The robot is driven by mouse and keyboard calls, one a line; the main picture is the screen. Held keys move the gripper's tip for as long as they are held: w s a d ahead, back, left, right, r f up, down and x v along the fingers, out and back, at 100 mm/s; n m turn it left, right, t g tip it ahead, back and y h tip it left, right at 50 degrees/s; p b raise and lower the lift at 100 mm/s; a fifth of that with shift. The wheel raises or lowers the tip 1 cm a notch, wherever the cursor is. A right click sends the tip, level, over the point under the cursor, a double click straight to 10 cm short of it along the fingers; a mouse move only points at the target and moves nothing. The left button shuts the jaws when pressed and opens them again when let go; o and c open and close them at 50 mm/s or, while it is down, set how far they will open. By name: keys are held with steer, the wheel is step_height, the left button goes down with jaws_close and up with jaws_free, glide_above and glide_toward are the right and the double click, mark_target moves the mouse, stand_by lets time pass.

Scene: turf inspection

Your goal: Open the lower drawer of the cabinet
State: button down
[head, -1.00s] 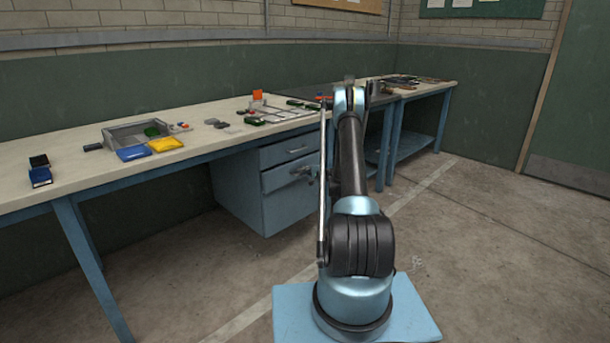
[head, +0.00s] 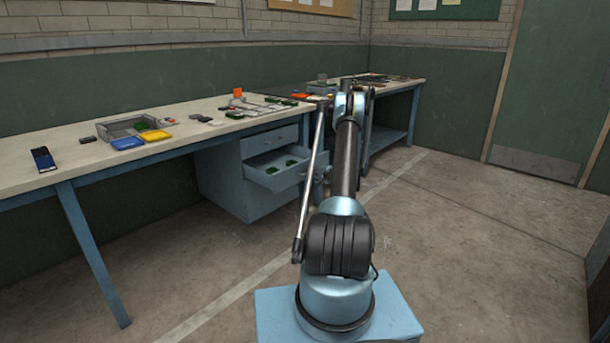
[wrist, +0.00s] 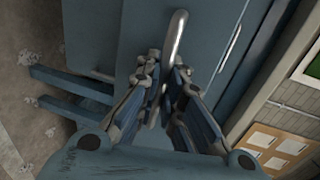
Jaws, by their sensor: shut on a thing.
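The blue cabinet (head: 222,187) stands under the long workbench, with a shut upper drawer (head: 270,140) on top. Its lower drawer (head: 279,182) is pulled out, and several green things (head: 272,170) show inside. My gripper (wrist: 167,80) is shut on the drawer's handle (wrist: 177,34), a curved metal bar between the fingers in the wrist view. In the head view the gripper is small beside the drawer's front and partly hidden by my arm.
The workbench (head: 60,178) carries a grey tray (head: 103,131), blue and yellow boxes and small parts. A blue bench leg (head: 92,250) stands at the left. The concrete floor (head: 215,275) in front of the cabinet is clear.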

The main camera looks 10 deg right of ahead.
steer(key=s+d, duration=0.1)
steer(key=s, duration=0.2)
steer(key=shift+d, duration=0.45)
steer(key=c, duration=2)
jaws_free()
steer(key=shift+f, duration=0.1)
steer(key=shift+d, duration=0.15)
steer(key=shift+d, duration=0.1)
steer(key=v, duration=1.1)
steer(key=shift+s+d, duration=0.2)
steer(key=shift+s, duration=0.15)
